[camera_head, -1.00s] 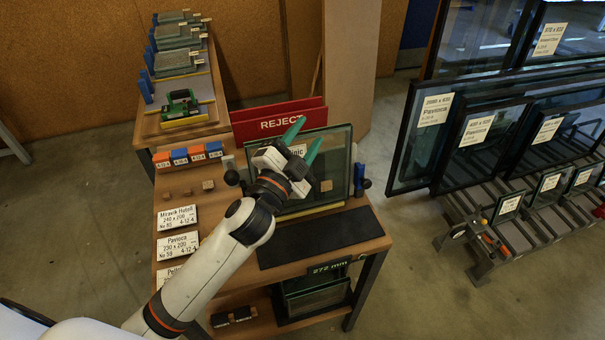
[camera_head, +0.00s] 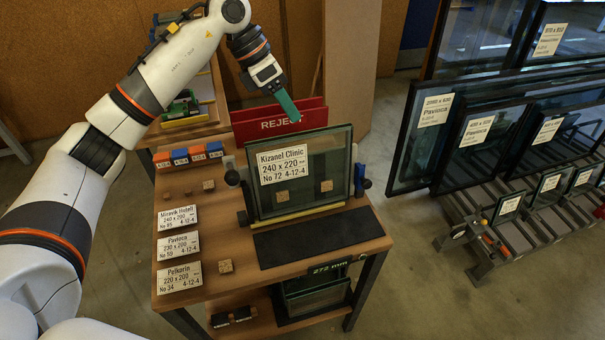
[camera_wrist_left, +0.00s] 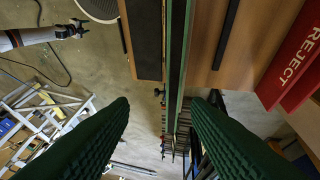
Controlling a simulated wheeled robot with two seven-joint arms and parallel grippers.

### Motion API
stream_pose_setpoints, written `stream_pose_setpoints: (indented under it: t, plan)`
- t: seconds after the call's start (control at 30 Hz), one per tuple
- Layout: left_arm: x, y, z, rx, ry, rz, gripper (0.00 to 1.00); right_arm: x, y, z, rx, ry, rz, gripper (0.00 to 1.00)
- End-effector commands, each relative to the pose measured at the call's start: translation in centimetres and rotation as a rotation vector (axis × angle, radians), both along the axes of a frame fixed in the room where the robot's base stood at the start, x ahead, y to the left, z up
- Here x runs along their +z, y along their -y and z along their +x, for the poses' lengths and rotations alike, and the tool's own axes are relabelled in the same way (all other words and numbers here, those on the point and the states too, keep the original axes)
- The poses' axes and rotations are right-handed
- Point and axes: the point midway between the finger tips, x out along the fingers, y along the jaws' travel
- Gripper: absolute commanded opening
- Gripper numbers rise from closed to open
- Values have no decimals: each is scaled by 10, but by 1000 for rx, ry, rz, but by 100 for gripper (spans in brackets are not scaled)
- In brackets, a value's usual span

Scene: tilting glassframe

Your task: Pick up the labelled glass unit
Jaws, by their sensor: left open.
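The labelled glass unit (camera_head: 303,165) stands upright on the wooden bench; its label (camera_head: 283,165) reads Kizanel Clinic, 240 x 220. My left gripper (camera_head: 288,105) is open and empty above the unit's top edge, pointing down. In the left wrist view its two green ribbed fingers (camera_wrist_left: 160,125) spread to either side, and the unit's narrow top edge (camera_wrist_left: 177,60) runs between them, farther down. In the head view the fingers overlap each other. A dark gripper (camera_wrist_left: 72,29), apparently my right one, shows small in the left wrist view; its jaws are unclear.
Red REJECT boards (camera_head: 280,122) stand close behind the unit. A black mat (camera_head: 320,236) lies in front. Dark clamps flank the unit. Label cards (camera_head: 178,246) and small wooden cubes lie at the bench's left. A rack of framed glass (camera_head: 500,140) stands right, across open floor.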

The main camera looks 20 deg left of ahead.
Motion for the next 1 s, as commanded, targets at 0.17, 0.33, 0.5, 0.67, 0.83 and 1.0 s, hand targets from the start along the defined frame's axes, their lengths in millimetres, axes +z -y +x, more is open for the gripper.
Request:
stream_pose_setpoints:
  t: [0.17,0.33,0.5,0.67,0.83,1.0]
  plan:
    - [-5,-13,1,12,-16,68,44,4,0,0,0,0,0,52]
    - [-32,0,3,9,-19,65,44,14,0,0,0,0,0,52]
    - [-53,9,5,9,-15,64,44,20,0,0,0,0,0,52]
    - [-63,12,6,11,-15,63,44,24,0,0,0,1,0,52]
    - [-86,15,9,11,-19,62,44,39,0,0,0,1,0,52]
    - [-106,22,11,10,-14,62,44,43,-1,0,-1,1,1,52]
